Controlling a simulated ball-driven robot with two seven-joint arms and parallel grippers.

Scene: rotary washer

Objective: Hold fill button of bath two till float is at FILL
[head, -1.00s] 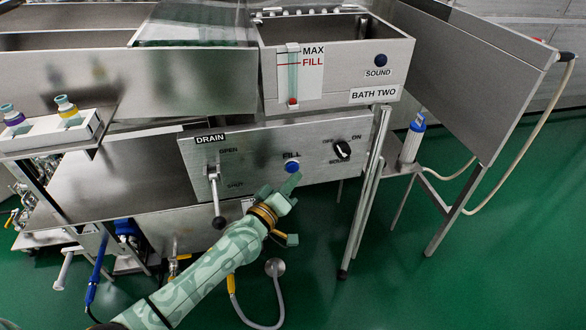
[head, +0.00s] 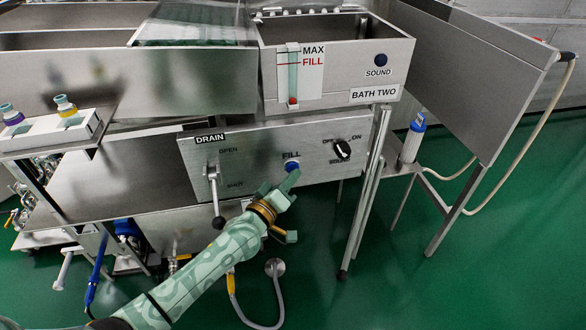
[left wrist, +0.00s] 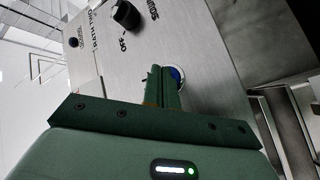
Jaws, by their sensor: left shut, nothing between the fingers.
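The blue fill button (head: 292,166) sits under the word FILL on the front panel below bath two (head: 395,70). My left gripper (head: 291,179) is shut and empty, its fingertips just below and in front of the button. In the left wrist view the closed fingers (left wrist: 162,85) partly cover the blue button (left wrist: 178,75); I cannot tell whether they touch it. The level gauge (head: 293,75) on the bath has a red float (head: 292,101) near its bottom, well below the red FILL line. My right gripper is not in view.
The drain lever (head: 215,195) hangs left of the button, and a black rotary knob (head: 342,149) is to its right. A metal leg frame (head: 366,190) stands right of the panel. Green floor lies open at right.

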